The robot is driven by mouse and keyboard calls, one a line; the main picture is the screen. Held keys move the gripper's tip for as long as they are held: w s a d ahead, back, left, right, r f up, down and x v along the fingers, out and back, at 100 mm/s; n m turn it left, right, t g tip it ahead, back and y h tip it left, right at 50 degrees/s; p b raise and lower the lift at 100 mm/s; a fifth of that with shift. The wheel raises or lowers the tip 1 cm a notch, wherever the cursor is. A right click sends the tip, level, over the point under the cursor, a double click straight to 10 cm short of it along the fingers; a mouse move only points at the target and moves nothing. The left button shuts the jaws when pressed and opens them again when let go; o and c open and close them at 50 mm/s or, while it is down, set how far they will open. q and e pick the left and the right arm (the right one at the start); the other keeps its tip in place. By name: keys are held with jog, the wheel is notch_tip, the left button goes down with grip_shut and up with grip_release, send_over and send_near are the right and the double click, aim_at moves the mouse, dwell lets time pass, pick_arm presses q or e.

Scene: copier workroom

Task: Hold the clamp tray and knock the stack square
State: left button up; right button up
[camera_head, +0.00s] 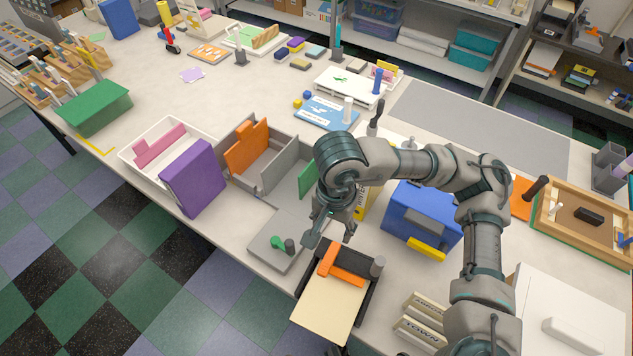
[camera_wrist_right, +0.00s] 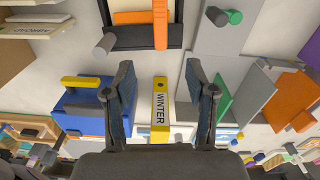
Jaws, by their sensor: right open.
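The clamp tray (camera_head: 368,290) is a dark tray with an orange clamp bar (camera_head: 341,266) and a grey knob (camera_head: 378,265) at the table's front edge. A cream paper stack (camera_head: 330,308) lies in it and sticks out past the tray's front. In the right wrist view the dark tray rim (camera_wrist_right: 176,35) and orange bar (camera_wrist_right: 160,25) show at the top. My right gripper (camera_head: 330,235) is open and empty, above the table just behind the tray; its spread fingers also show in the wrist view (camera_wrist_right: 158,75). My left gripper is not seen.
A grey plate with a green handle (camera_head: 277,241) lies left of the tray. A blue box (camera_head: 420,215) with a yellow handle and a yellow WINTER binder (camera_wrist_right: 160,115) stand behind. A purple binder (camera_head: 193,177) and a grey divided organiser (camera_head: 285,165) stand further left.

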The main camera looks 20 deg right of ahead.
aim_at(330, 255)
jog(key=f, duration=0.8)
jog(key=f+b, duration=0.1)
jog(key=f, duration=0.7)
jog(key=shift+w+d+f, duration=0.1)
jog(key=shift+w+f, duration=0.05)
jog(key=shift+w, duration=0.05)
jog(key=shift+d+f, duration=0.1)
jog(key=shift+f, duration=0.35)
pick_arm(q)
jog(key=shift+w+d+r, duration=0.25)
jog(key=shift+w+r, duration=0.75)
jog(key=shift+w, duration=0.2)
pick_arm(e)
jog(key=shift+f, duration=0.1)
jog(key=shift+d, duration=0.1)
grip_shut()
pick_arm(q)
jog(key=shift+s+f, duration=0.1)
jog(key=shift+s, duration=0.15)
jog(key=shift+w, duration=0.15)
